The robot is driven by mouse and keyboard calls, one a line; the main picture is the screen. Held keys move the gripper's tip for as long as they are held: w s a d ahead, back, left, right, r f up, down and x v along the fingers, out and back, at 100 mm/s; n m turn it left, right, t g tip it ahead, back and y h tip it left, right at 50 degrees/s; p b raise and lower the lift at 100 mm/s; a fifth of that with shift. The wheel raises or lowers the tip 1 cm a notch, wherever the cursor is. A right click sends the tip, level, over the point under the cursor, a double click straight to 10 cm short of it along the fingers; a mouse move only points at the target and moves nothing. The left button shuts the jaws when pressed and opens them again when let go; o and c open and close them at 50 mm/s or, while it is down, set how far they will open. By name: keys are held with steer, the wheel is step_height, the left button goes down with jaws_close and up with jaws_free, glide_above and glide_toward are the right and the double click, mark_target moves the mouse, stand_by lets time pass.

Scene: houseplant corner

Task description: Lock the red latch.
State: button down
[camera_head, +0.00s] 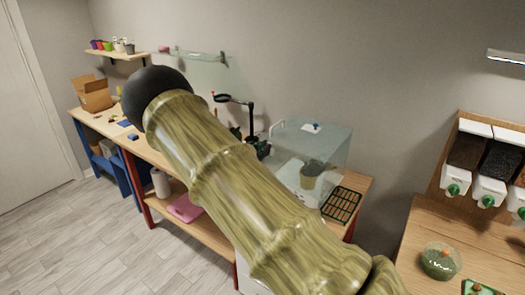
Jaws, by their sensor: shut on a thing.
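I cannot make out a red latch anywhere in the head view. A clear glass case (335,140) stands on the workbench at centre right. My bamboo-patterned arm with a black rounded end crosses the middle of the view and hides part of the bench and the left side of the case. My gripper is not in view, so what it holds does not show.
The wooden workbench (358,185) runs along the wall, with a green grid tray (341,204) near its right end. A cardboard box (92,94) stands far left. A second wooden surface at right has dispensers (488,190) and a glass bowl (440,262). The floor at left is clear.

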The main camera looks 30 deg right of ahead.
steer(key=shift+w+a+n+h+b, duration=0.1)
steer(key=shift+w+n+h+b, duration=0.1)
steer(key=shift+n+b, duration=0.5)
steer(key=shift+w+a+n+h+b, duration=0.1)
steer(key=shift+w+n+b, duration=0.05)
steer(key=shift+n+b, duration=0.55)
steer(key=c, duration=1.5)
jaws_free()
steer(key=shift+a, duration=0.1)
steer(key=a, duration=0.3)
steer(key=s+a, duration=0.1)
steer(key=a, duration=0.3)
steer(key=s+a, duration=0.1)
steer(key=a, duration=0.3)
steer(key=shift+s+a+f, duration=0.15)
steer(key=shift+a+f, duration=0.1)
steer(key=shift+f, duration=0.1)
